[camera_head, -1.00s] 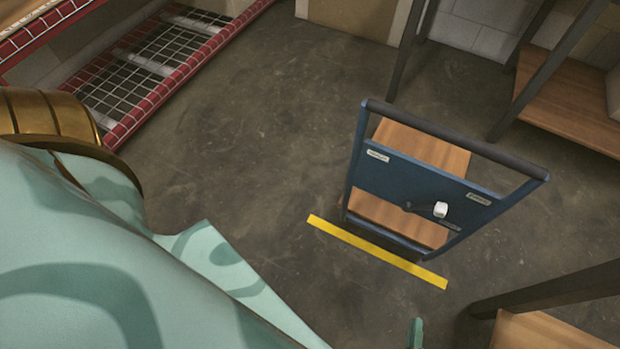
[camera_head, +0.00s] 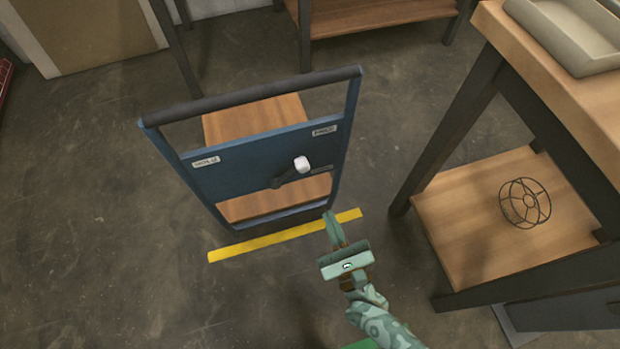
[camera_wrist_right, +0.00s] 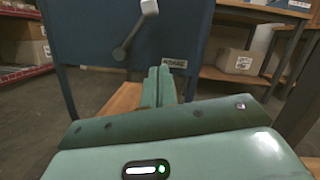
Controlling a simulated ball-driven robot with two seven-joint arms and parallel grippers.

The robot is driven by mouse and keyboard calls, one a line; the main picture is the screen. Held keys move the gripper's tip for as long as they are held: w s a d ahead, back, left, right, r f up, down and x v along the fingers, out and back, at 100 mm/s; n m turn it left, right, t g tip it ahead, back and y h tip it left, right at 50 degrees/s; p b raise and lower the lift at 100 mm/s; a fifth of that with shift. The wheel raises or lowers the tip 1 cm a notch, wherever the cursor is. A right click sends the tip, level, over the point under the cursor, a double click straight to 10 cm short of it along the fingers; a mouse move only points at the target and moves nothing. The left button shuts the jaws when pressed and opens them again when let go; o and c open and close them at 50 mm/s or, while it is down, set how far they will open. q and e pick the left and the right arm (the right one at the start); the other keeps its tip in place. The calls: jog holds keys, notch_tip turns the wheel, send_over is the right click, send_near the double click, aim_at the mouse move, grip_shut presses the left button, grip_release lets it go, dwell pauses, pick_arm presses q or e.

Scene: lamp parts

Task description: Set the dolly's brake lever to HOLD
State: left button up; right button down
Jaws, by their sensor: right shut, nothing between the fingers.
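The dolly (camera_head: 262,155) stands upright with a blue panel and a dark top handle. Its brake lever (camera_head: 288,174) is a dark arm with a white knob (camera_head: 302,164), angled up and right from its pivot. A left label (camera_head: 206,162) and a right label (camera_head: 325,130) are too small to read surely. My right gripper (camera_head: 330,216) is shut and empty, below and right of the lever, apart from it. In the right wrist view its shut fingers (camera_wrist_right: 160,84) point toward the panel, below the lever (camera_wrist_right: 131,37). My left gripper is out of view.
A yellow floor strip (camera_head: 284,236) lies before the dolly. At right a wooden workbench (camera_head: 565,85) holds a grey tray (camera_head: 570,35), with a wire cage (camera_head: 525,203) on its lower shelf. Bare floor (camera_head: 110,230) is free to the left.

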aim_at(289, 175)
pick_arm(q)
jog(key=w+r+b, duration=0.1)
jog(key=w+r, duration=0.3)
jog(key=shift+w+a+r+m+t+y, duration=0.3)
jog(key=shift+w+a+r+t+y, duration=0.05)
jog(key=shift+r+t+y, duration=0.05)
pick_arm(e)
jog(key=w+a+r, duration=0.4)
jog(key=w+r, duration=0.1)
jog(key=w, duration=0.2)
jog(key=shift+a+r, duration=0.15)
jog(key=shift+r, duration=0.2)
jog(key=shift+w, duration=0.1)
